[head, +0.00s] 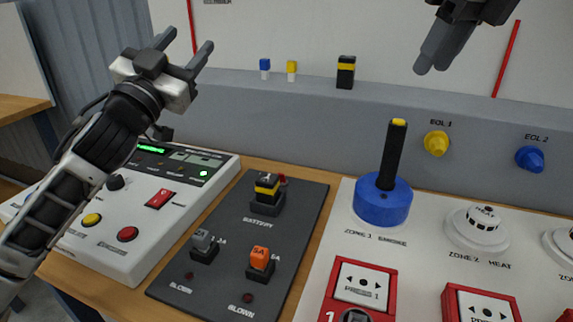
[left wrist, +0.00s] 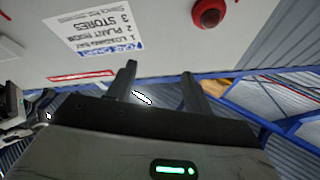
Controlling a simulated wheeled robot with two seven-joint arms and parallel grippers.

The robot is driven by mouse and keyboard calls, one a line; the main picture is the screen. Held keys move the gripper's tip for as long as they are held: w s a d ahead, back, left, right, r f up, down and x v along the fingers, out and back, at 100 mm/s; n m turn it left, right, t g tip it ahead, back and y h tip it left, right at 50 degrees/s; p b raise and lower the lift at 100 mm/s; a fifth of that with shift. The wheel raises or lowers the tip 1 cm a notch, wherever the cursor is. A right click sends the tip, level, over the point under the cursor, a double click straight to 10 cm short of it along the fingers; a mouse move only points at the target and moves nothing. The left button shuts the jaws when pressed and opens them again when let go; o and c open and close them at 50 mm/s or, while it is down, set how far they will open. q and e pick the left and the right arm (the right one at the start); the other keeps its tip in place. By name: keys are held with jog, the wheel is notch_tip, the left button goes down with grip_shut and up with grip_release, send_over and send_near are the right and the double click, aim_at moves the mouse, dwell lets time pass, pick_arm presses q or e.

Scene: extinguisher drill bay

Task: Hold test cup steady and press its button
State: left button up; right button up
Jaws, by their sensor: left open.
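The test cup is a blue round cup (head: 383,203) with a black upright handle and a yellow button (head: 399,122) on top. It stands upright on the white panel above the "Zone 1 smoke" label, and whatever is under it is hidden. My left gripper (head: 187,44) is open and empty, raised at the upper left, well away from the cup. Its two fingers also show apart in the left wrist view (left wrist: 157,78). My right gripper (head: 433,58) hangs at the top right, above and apart from the cup. It is partly cut off, so its opening is unclear.
A white control box (head: 150,222) stands at left. A dark board (head: 235,250) holds a battery block and fuses. Small blocks stand on the back ledge (head: 400,93).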

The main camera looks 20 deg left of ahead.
aim_at(383, 166)
pick_arm(q)
jog(key=d+f+m+g+h, duration=0.45)
jog(key=d+f+h, duration=0.2)
jog(key=d, duration=0.45)
jog(key=d+f+m+g+h, duration=0.3)
jog(key=d+f+g+h, duration=0.3)
jog(key=d, duration=0.4)
notch_tip(383, 166, down, 6)
jog(key=s+n+g, duration=0.2)
jog(key=shift+h, duration=0.45)
jog(key=x, duration=1.5)
jog(key=shift+d+f, duration=0.15)
jog(key=shift+d, duration=0.35)
grip_shut()
pick_arm(e)
grip_shut()
